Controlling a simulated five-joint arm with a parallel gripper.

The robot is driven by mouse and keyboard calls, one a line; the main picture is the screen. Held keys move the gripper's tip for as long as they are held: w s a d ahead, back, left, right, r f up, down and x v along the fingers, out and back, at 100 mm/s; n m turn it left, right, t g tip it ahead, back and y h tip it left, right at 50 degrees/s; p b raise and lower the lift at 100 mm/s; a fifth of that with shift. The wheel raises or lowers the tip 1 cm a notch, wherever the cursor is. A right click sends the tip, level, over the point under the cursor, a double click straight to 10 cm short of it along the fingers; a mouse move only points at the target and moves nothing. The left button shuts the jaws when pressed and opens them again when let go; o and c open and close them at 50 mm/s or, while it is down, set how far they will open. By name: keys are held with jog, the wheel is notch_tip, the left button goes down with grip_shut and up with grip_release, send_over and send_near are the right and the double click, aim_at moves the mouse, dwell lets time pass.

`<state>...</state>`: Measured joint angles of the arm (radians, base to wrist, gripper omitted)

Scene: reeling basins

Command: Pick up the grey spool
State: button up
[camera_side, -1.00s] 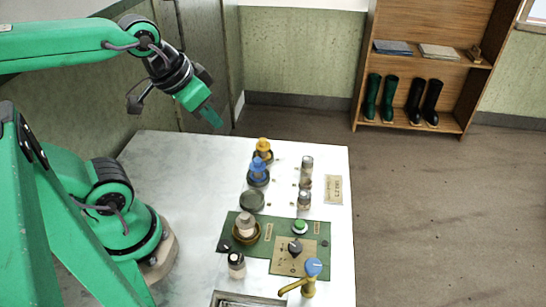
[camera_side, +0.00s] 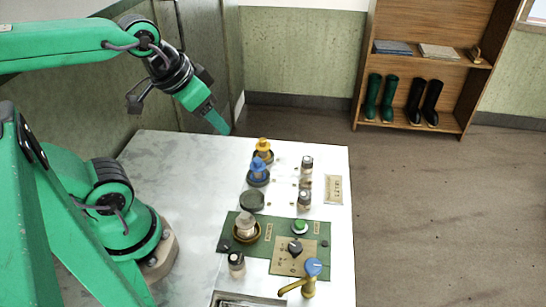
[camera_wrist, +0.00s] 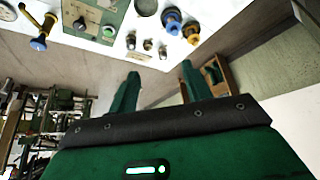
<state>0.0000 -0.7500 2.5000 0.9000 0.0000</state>
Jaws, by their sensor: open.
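A blue spool (camera_side: 258,172) and a yellow spool (camera_side: 263,150) stand behind an empty dark dish (camera_side: 251,201). Small jars (camera_side: 305,165) stand at the right. A green button (camera_side: 300,226), dark knob (camera_side: 295,247) and blue-topped tap (camera_side: 312,268) are in front. The table's left side is clear.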

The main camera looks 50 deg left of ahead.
jog(key=m+g, duration=0.6)
jog(key=m, duration=2.3)
send_over(245, 215)
notch_tip(245, 215, down, 13)
jog(key=shift+f, duration=0.1)
jog(key=shift+f+n, duration=0.3)
jog(key=shift+f, duration=1)
jog(key=shift+f, duration=2.6)
